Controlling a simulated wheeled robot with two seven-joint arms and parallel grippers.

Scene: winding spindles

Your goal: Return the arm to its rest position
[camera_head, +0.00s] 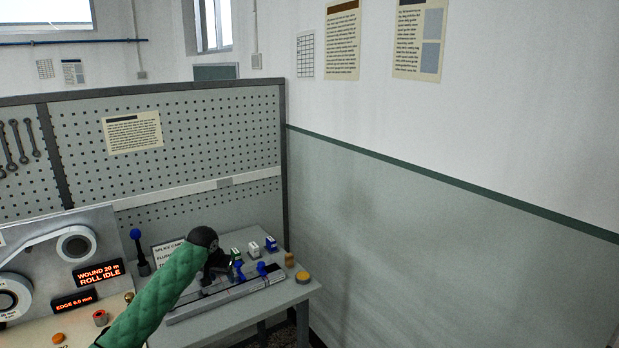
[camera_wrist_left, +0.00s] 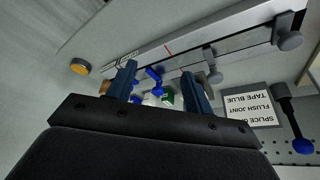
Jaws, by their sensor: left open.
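My left arm, in a green quilted sleeve (camera_head: 155,298), comes in from the lower left in the head view and ends at a dark wrist over the bench. My left gripper (camera_wrist_left: 159,73) shows best in the left wrist view, its two dark blue fingers apart. I see nothing held between them. Beyond and between the fingers are a small blue part, a white one and a green one. In the head view the hand hides part of the splice rail (camera_head: 232,292). My right gripper is not in view.
The bench (camera_head: 295,293) carries the rail, small coloured blocks (camera_head: 253,248), a yellow button (camera_head: 303,277) and a blue-knobbed lever (camera_head: 138,250). A winding machine (camera_head: 75,245) with lit displays stands left. A pegboard (camera_head: 200,140) closes the back; a wall (camera_head: 430,240) stands right.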

